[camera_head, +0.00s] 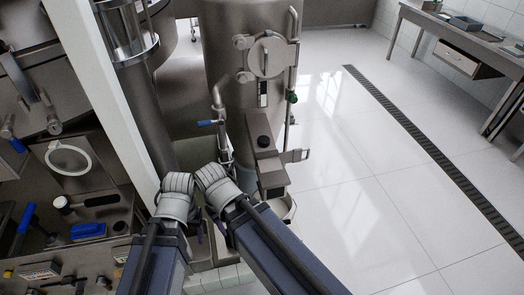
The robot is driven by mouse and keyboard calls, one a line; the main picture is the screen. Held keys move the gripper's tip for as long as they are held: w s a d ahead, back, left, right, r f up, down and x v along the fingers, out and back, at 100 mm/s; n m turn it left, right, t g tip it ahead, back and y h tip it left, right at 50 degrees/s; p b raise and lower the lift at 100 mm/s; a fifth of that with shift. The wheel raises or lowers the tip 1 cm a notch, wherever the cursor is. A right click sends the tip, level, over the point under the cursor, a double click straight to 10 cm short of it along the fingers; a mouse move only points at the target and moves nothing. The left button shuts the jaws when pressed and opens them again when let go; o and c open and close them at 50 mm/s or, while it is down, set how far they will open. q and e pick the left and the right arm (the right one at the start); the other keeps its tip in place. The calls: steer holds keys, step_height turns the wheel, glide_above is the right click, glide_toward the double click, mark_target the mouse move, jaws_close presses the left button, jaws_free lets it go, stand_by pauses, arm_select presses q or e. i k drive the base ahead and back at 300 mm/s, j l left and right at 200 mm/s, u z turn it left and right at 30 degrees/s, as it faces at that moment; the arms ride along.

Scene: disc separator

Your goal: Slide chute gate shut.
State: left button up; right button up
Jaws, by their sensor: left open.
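A grey-brown metal chute (264,145) comes down from the large steel vessel in the middle of the view. A flat plate with a loop-like handle (297,156) sticks out of its right side, seemingly the gate; how far it is in cannot be told. A pale round container (284,207) stands under the chute's lower end. My left gripper (202,228) shows only as small dark parts between my two arms, left of and below the chute, apart from the handle. It is open. My right arm crosses just below the chute; its fingers are hidden.
The steel vessel (230,65) carries pipes and a blue-handled valve (207,123). A white post (100,90) and a cluttered tool bench (75,255) lie on the left. A floor drain (415,133) and clear tiled floor lie right. A desk (470,45) stands far right.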

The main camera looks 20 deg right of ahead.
mark_target(294, 156)
steer(key=l+z, duration=0.65)
steer(key=l, duration=0.3)
steer(key=i+l, duration=0.15)
steer(key=i, duration=0.25)
steer(key=i+l+u, duration=0.1)
steer(key=i, duration=0.35)
